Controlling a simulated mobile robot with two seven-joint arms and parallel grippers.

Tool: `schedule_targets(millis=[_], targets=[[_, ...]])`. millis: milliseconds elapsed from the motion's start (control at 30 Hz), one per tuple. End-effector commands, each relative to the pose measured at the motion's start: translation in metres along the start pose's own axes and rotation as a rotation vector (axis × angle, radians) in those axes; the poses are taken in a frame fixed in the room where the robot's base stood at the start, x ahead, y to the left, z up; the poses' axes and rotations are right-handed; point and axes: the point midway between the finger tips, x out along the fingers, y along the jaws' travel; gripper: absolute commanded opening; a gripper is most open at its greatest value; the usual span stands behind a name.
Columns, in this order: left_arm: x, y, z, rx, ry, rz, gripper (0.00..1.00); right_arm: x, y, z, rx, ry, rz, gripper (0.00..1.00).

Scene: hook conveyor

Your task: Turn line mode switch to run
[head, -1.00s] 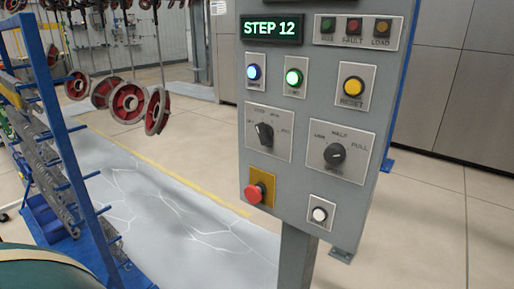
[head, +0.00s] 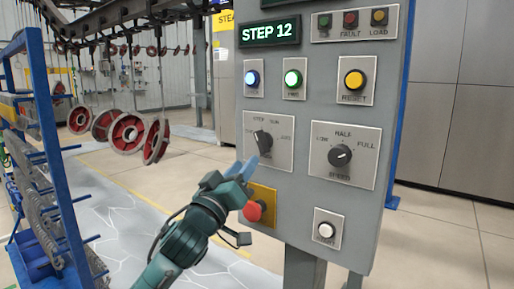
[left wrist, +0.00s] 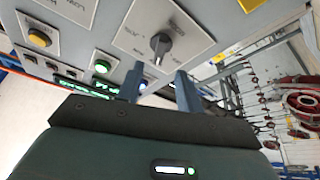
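The line mode switch (head: 264,141) is a black knob on a pale plate at the left of the grey panel. Its pointer leans up and left, near the STEP label and left of RUN. The knob also shows in the left wrist view (left wrist: 160,43), just beyond the fingertips. My left gripper (head: 250,166) is just below and left of the knob. In the left wrist view, its two fingers (left wrist: 160,73) are apart with nothing between them. They look short of the knob; contact is not visible. My right gripper is not in view.
A red stop button (head: 253,211) sits close beside my left gripper. The speed knob (head: 340,155) is to the right. A blue rack (head: 62,150) stands at left.

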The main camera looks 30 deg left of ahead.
Motion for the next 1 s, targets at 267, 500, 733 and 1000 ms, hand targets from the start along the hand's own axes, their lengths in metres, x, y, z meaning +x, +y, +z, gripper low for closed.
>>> schedule_targets(millis=[267,500,733,1000], targets=[[0.054,0.001,-0.001,0.001,0.0,-0.001,0.36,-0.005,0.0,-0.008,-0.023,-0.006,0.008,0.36],[0.073,0.0,0.001,0.001,-0.001,-0.001,0.36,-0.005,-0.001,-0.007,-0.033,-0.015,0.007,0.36],[0.074,-0.001,0.001,0.001,-0.002,-0.001,0.36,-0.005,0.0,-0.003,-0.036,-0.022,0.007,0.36],[0.074,0.0,0.001,0.001,-0.002,-0.001,0.19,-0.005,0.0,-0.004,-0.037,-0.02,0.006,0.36]])
